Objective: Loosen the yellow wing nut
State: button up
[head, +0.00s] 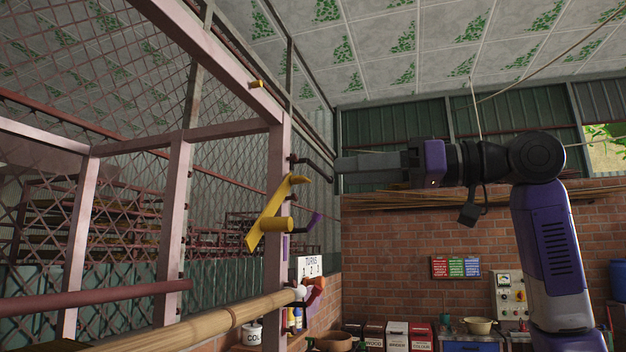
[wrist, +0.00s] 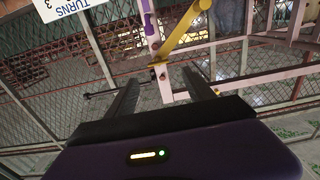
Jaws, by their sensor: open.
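The yellow wing nut (head: 268,222) is on the pink metal post in the head view, its long flat wings tilted and a round knob sticking out. It also shows at the top of the wrist view (wrist: 178,38), beyond the fingertips. My gripper (head: 338,165) is open and empty, pointing left toward the post, above and to the right of the wing nut and apart from it. In the wrist view my gripper's fingers (wrist: 161,75) stand spread, with the post between and beyond them. The wing nut's mount on the post is partly hidden.
A dark bent rod (head: 318,166) juts from the post close to my fingertips. A purple piece (head: 315,221) sits just right of the yellow nut. A "TURNS" sign (head: 311,267) is below. A bamboo pole (head: 215,322) crosses lower left. Open air lies below my arm.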

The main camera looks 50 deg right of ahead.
aim_at(308, 178)
jog(key=shift+f+p+x, duration=0.1)
jog(key=shift+p+x, duration=0.6)
jog(key=shift+x, duration=1.25)
jog(key=shift+f+p+x, duration=0.15)
jog(key=shift+p+x, duration=0.5)
jog(key=shift+x, duration=1.3)
grip_shut()
